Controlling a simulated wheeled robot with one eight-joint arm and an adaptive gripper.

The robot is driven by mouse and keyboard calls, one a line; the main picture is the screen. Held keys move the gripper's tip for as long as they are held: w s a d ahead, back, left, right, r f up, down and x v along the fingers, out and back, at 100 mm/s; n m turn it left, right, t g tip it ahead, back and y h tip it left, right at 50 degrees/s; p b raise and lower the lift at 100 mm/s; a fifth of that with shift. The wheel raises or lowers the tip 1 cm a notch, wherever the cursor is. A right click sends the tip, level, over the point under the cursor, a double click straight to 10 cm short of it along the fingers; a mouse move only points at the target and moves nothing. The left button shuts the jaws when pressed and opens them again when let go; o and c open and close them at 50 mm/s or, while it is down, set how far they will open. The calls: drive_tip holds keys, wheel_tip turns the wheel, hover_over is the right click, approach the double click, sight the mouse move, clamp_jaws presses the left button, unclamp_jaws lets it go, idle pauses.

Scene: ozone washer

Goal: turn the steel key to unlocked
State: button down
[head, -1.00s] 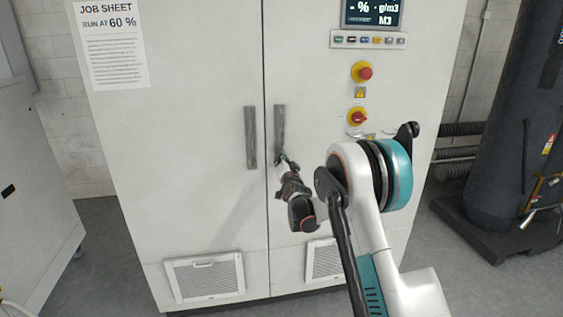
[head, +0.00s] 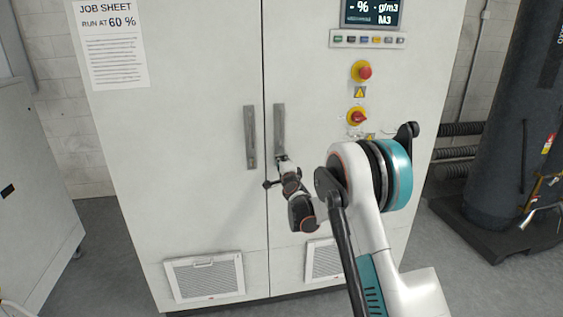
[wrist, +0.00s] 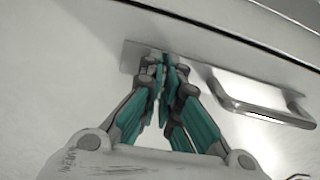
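My gripper (wrist: 166,68) has its teal fingers brought together at a small plate (wrist: 130,56) on the cabinet door. A thin light sliver, which looks like the steel key (wrist: 161,74), shows between the fingertips. The fingers hide most of it, so how far it is turned cannot be read. In the head view my gripper (head: 282,160) is at the right door, by the lower end of the right handle (head: 279,128), and the key is hidden there.
The left handle (head: 250,137) is just across the door seam. In the wrist view a metal handle (wrist: 262,108) lies close to the right of the fingers. A red button (head: 365,72) and a red switch (head: 358,117) sit higher on the right door. Vents (head: 205,277) are below.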

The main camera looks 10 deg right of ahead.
drive_tip(key=shift+m, duration=0.4)
drive_tip(key=c, duration=1.8)
unclamp_jaws()
drive_tip(key=s, duration=1.2)
